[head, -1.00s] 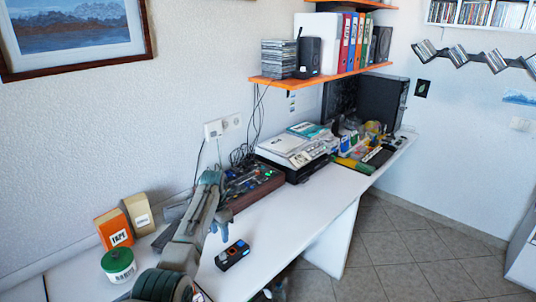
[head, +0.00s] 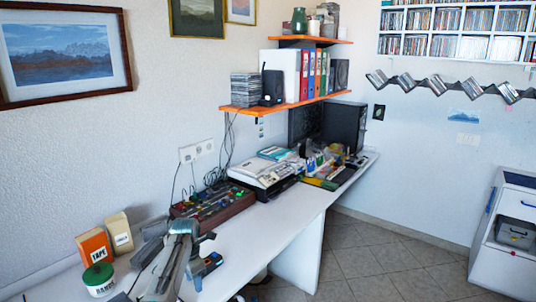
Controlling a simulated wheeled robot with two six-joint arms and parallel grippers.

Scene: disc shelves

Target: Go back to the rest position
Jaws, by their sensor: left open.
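My left gripper (head: 202,243) is over the near part of the white desk (head: 245,232). It is open and no object shows between its fingers. A small dark device with blue parts (head: 208,265) lies on the desk just beside and below the gripper, partly hidden by it. I cannot tell whether they touch. My right gripper is not in view.
An orange tape box (head: 94,248), a beige box (head: 119,233) and a white tub with a green lid (head: 99,280) stand at the near left. A mixer (head: 212,202) and printer (head: 268,175) stand along the wall. Tiled floor (head: 375,265) is free at right.

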